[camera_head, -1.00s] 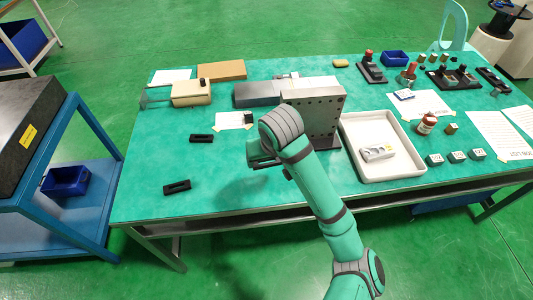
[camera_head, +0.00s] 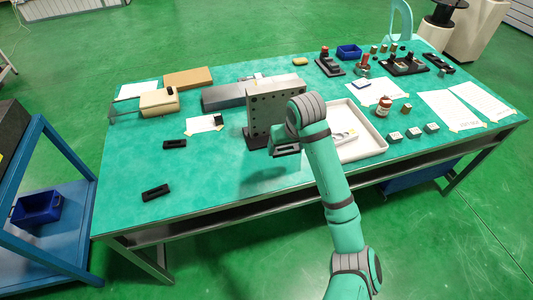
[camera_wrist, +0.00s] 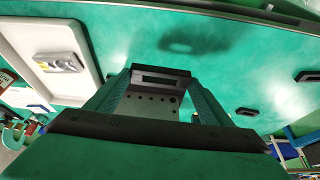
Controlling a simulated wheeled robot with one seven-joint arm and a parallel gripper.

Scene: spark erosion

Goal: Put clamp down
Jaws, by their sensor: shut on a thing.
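My gripper (camera_wrist: 160,95) is shut on a black slotted clamp (camera_wrist: 162,76), held crosswise between its two fingertips above the green table. In the head view my gripper (camera_head: 285,150) is in front of the grey drilled angle plate (camera_head: 270,112), and my wrist hides most of the held clamp. The plate's holes also show behind the clamp in the wrist view (camera_wrist: 150,103). Two similar black clamps lie on the table's left part, one farther back (camera_head: 174,144) and one near the front edge (camera_head: 156,192).
The green tabletop (camera_head: 220,195) is clear at the front, left of my arm. A white tray (camera_head: 378,140) with a grey object stands right of my wrist. A wooden vise-like block (camera_head: 158,103), a grey bar (camera_head: 222,98) and a paper sheet (camera_head: 200,125) lie behind.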

